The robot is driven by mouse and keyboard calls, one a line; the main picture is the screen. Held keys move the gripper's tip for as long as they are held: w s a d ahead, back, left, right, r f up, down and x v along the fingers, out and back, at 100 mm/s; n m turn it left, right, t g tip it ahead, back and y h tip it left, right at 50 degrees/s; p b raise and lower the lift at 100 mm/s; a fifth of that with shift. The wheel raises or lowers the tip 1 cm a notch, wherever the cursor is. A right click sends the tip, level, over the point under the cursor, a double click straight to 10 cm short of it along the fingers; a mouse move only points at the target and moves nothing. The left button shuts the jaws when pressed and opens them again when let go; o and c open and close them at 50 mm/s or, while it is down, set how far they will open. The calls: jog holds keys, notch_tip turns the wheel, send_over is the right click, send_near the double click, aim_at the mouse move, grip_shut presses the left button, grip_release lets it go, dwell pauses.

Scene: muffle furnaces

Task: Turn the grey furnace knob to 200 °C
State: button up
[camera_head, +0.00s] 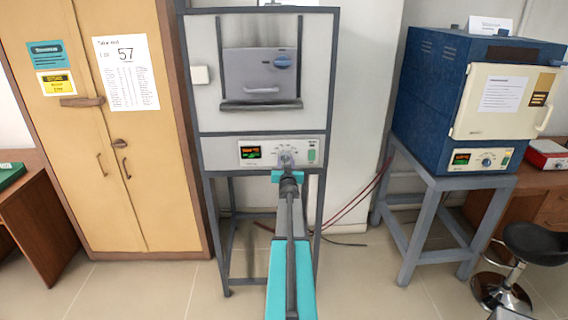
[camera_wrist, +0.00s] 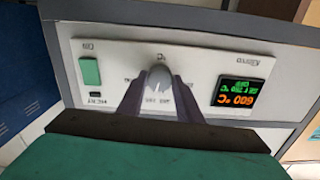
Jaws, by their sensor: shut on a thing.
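The grey furnace (camera_head: 262,64) stands on a dark frame in the middle of the head view, with its control panel (camera_head: 228,152) below the door. My gripper (camera_wrist: 155,82) is shut on the knob, one finger on each side. The display (camera_wrist: 240,93) has an orange line that seems to read 600 °C and a smaller green line. A green switch (camera_wrist: 90,71) is on the panel.
A blue furnace (camera_head: 430,90) with a cream door stands on a grey stand (camera_head: 405,195) at the right. A tan cabinet (camera_head: 110,210) is close on the left. A black stool (camera_head: 535,245) is at the lower right. Dark red cables (camera_head: 352,205) hang behind.

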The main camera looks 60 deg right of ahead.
jog(key=shift+w+d+r+n+b, duration=0.1)
jog(key=shift+d+n+b, duration=0.2)
jog(key=shift+d+b, duration=0.1)
jog(key=shift+n+b, duration=1)
jog(key=shift+b, duration=0.25)
jog(key=n+b, duration=0.3)
jog(key=n, duration=0.2)
jog(key=shift+b, duration=0.35)
jog(key=n+b, duration=0.2)
jog(key=n, duration=0.3)
jog(key=n+b, duration=0.1)
jog(key=n, duration=0.4)
jog(key=shift+r, duration=0.1)
jog(key=shift+d, duration=0.1)
